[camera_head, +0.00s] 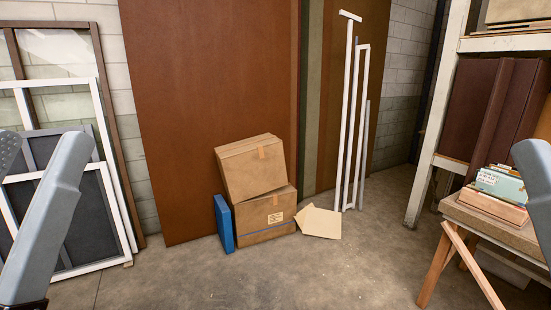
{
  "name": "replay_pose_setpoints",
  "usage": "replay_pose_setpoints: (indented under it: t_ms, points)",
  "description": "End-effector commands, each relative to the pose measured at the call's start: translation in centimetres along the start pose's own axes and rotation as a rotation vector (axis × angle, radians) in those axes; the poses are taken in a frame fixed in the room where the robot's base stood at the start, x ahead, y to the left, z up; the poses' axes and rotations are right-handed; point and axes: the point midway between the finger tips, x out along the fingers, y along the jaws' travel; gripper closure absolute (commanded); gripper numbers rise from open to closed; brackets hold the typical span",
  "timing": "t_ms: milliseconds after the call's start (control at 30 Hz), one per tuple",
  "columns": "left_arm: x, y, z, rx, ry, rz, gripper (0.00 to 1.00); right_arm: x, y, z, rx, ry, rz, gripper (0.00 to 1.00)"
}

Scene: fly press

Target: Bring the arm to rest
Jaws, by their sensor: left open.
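My left gripper (9,148) shows only as a dark grey, dotted finger piece at the left edge; the rest of it is cut off by the picture. It is clear of everything I can make out and holds nothing that I can see. My left arm's grey link rises from the bottom left corner beside it. My right arm's grey link shows at the right edge, but its gripper is outside the picture. No fly press is in view.
Two stacked cardboard boxes (250,170), a blue panel (224,223) and white pipes (346,120) stand by the brown sheets (210,90). Framed panels (88,225) lean at left. The middle floor (300,280) is clear.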

Motion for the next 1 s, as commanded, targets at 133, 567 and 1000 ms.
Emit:
replay_pose_setpoints:
  t_ms: [133, 567, 1000]
  points:
    - [6.2, 0.0, -5.7, 0.003, 0.001, -0.001, 0.27, 6.2, 0.0, -5.9, 0.0, 0.005, 0.0, 0.31]
    - [20.0, -0.1, -18.4, 0.006, 0.001, -0.003, 0.27, 19.9, 0.1, -18.6, 0.0, 0.004, 0.0, 0.31]
    - [20.8, -0.1, -19.2, 0.007, 0.002, -0.003, 0.27, 20.7, 0.1, -19.3, 0.0, 0.002, 0.0, 0.31]
